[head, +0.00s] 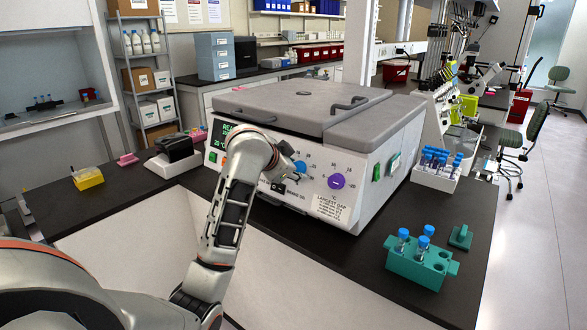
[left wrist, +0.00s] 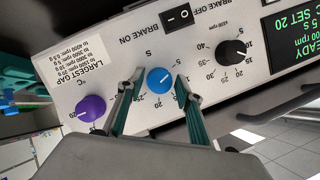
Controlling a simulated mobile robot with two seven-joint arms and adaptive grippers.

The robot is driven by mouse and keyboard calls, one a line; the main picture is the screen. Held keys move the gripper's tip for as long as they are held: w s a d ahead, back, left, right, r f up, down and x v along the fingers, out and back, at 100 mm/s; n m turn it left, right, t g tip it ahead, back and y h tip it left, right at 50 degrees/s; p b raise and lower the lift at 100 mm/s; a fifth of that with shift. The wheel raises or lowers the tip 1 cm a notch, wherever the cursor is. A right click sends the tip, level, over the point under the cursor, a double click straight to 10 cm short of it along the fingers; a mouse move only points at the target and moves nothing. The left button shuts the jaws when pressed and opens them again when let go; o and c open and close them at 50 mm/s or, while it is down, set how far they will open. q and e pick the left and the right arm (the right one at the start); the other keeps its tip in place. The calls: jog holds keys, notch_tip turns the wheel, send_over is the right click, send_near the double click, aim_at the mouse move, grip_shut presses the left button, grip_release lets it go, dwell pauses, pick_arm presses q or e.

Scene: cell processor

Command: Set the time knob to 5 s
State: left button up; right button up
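The blue time knob (left wrist: 159,80), marked "S", sits on the white front panel of the cell processor (head: 345,178) between a purple knob and a black knob. It also shows in the head view (head: 300,167) beside my left gripper (head: 288,175). In the left wrist view my left gripper (left wrist: 157,79) is open, its two fingers on either side of the blue knob. I cannot tell whether either finger touches it. The knob's pale pointer line is small, so its exact setting is unclear. My right gripper is not in view.
The purple knob (left wrist: 90,108) marked °C is near one finger; the black rpm knob (left wrist: 231,52) is on the other side. A brake switch (left wrist: 179,15) and a green-text display (left wrist: 292,38) are on the panel. A teal tube rack (head: 416,265) stands on the dark bench at right.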

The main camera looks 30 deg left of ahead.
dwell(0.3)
pick_arm(q)
jog(key=v, duration=1.2)
jog(key=shift+f, duration=0.1)
dwell(0.3)
jog(key=s+d+f+g+y, duration=0.1)
jog(key=s+f, duration=0.4)
jog(key=f, duration=0.6)
jog(key=s+d+f+g+y, duration=0.15)
jog(key=s+f, duration=0.25)
jog(key=f, duration=0.7)
jog(key=s+d+f+m+g, duration=0.1)
jog(key=s+f, duration=0.5)
jog(key=s, duration=0.2)
jog(key=s+d+f, duration=0.2)
jog(key=s+f, duration=0.4)
jog(key=s, duration=0.3)
jog(key=w+d+f+n+t+h, duration=0.1)
jog(key=d+f+n+t+h, duration=0.2)
jog(key=d+f, duration=1)
notch_tip(320, 180, down, 3)
jog(key=h, duration=0.3)
jog(key=shift+w+d, duration=0.2)
jog(key=shift+d, duration=0.1)
